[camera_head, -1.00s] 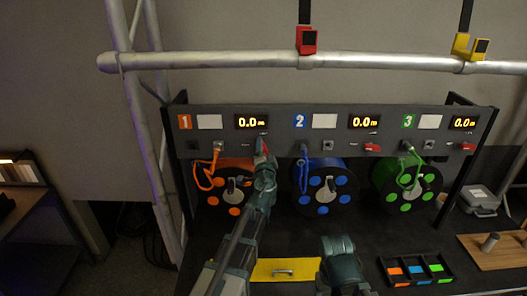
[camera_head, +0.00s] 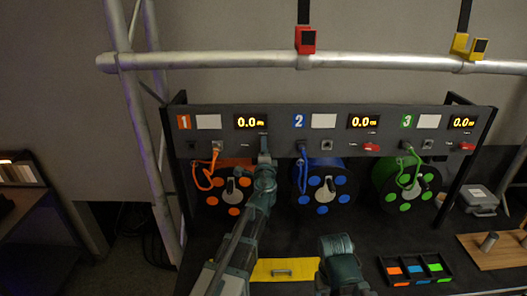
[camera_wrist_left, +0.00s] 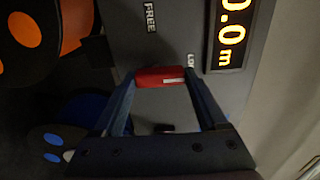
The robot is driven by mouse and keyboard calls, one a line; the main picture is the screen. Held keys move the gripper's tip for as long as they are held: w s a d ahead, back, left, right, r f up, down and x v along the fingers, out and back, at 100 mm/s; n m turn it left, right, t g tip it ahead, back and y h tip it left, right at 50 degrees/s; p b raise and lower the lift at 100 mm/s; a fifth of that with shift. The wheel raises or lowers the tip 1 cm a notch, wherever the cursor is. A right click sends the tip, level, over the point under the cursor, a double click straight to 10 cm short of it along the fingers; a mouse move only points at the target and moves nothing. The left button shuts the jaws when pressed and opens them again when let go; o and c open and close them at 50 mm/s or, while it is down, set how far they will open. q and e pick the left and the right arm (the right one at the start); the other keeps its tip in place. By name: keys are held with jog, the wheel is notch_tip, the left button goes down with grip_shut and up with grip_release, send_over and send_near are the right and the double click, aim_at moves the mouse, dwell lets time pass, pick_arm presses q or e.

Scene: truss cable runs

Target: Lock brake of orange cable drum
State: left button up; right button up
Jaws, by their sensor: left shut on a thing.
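The orange cable drum (camera_head: 229,187) hangs under the number 1 section of the grey panel. My left gripper (camera_head: 264,146) is at the panel, right of and below the first display. In the left wrist view my gripper (camera_wrist_left: 160,82) is shut on the red brake lever (camera_wrist_left: 153,77), with a finger on each side. The lever's white-marked end points toward the partly hidden label starting "LO" (camera_wrist_left: 191,60). The "FREE" label (camera_wrist_left: 150,16) is off to the side. In the head view the gripper hides this lever. My right gripper is not in view.
The blue drum (camera_head: 325,186) and green drum (camera_head: 405,187) hang to the right, with red levers (camera_head: 371,147) above. A yellow plate with a handle (camera_head: 285,271) and a tray of coloured pieces (camera_head: 415,268) lie on the dark bench.

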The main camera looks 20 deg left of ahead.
pick_arm(q)
jog(key=shift+s, duration=0.1)
jog(key=o, duration=1.3)
